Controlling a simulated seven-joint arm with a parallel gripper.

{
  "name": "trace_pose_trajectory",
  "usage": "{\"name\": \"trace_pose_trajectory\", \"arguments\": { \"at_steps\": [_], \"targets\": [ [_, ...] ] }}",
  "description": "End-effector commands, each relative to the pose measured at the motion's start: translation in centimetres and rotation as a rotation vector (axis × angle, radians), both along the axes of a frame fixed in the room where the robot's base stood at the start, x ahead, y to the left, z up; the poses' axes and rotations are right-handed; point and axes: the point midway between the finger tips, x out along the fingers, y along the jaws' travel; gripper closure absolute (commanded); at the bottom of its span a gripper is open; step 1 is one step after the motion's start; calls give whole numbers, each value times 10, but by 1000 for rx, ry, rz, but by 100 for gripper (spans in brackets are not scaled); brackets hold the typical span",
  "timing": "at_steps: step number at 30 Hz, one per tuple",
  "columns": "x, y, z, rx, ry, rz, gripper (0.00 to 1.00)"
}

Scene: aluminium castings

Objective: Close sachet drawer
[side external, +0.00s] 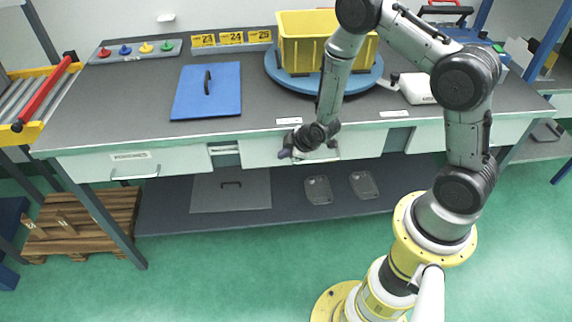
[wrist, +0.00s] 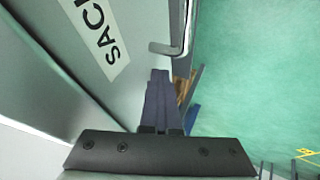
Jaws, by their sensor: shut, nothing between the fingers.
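The sachet drawer (wrist: 60,50) shows in the wrist view as a pale front with a label beginning "SAC" and a grey bar handle (wrist: 182,40). In the side view, the white drawer front at the left of the bench (side external: 90,168) has a label and a bar handle; its label is too small to read there. I cannot tell how far it stands out. My gripper (side external: 284,154) is at the bench's front, before the middle front, pointing left. Its fingers (wrist: 162,98) are together and empty, appearing just below the handle in the wrist view; contact is unclear.
The bench top holds a blue board (side external: 207,95), a yellow crate (side external: 300,45) on a round blue base, and numbered yellow signs (side external: 231,38). A lower shelf (side external: 290,205) runs underneath. A wooden pallet (side external: 85,215) stands at the left. The green floor in front is clear.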

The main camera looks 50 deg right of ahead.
Motion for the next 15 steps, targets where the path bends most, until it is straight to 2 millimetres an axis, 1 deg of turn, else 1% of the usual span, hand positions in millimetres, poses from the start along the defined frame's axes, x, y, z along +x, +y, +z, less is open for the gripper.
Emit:
{"name": "trace_pose_trajectory", "arguments": {
  "at_steps": [1, 9, 13, 15],
  "targets": [
    [4, -5, 0, 0, -7, -15, 100],
    [4, -7, 0, 0, -11, -24, 100],
    [0, -1, 0, 0, -11, -20, 100],
    [-7, 6, 0, 0, -8, -16, 100]
  ]
}}
